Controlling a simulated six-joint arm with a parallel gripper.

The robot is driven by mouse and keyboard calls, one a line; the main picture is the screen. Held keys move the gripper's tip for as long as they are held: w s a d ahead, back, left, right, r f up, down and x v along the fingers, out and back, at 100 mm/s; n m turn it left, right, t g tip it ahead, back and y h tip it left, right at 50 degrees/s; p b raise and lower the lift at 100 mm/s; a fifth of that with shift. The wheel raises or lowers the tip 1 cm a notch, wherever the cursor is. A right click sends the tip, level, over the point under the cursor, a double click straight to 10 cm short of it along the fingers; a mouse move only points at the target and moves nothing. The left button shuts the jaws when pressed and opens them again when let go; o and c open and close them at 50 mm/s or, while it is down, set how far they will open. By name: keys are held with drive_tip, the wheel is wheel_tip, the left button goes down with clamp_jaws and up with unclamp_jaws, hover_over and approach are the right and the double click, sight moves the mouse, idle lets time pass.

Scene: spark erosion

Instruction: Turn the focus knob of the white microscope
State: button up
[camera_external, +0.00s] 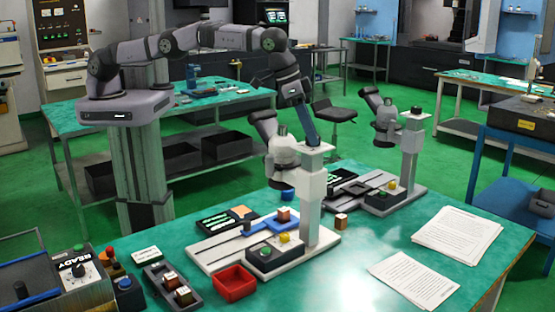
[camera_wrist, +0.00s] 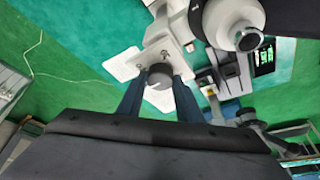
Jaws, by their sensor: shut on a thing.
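The white microscope (camera_external: 309,207) stands on the green table, with a grey eyepiece head on its left side. In the wrist view its white arm (camera_wrist: 172,30) and head (camera_wrist: 235,20) show at the top. Its round grey focus knob (camera_wrist: 158,76) sits between the two dark fingers of my gripper (camera_wrist: 158,92), which are closed on its sides. In the external view my gripper (camera_external: 311,137) reaches down behind the top of the column, and the knob is hidden there.
A second, similar microscope (camera_external: 411,150) stands just behind to the right. A red tray (camera_external: 234,284), a dark tray with small blocks (camera_external: 158,275) and a control box (camera_external: 80,283) lie at the front left.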

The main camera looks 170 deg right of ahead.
drive_tip(key=shift+r, duration=0.1)
idle(0.3)
drive_tip(key=o, duration=1)
drive_tip(key=shift+o, duration=0.2)
drive_tip(key=shift+r, duration=0.1)
drive_tip(key=shift+d+r+b, duration=0.25)
drive_tip(key=shift+r+b, duration=0.2)
drive_tip(key=shift+b, duration=0.45)
drive_tip(key=b+v, duration=0.2)
drive_tip(key=v, duration=0.4)
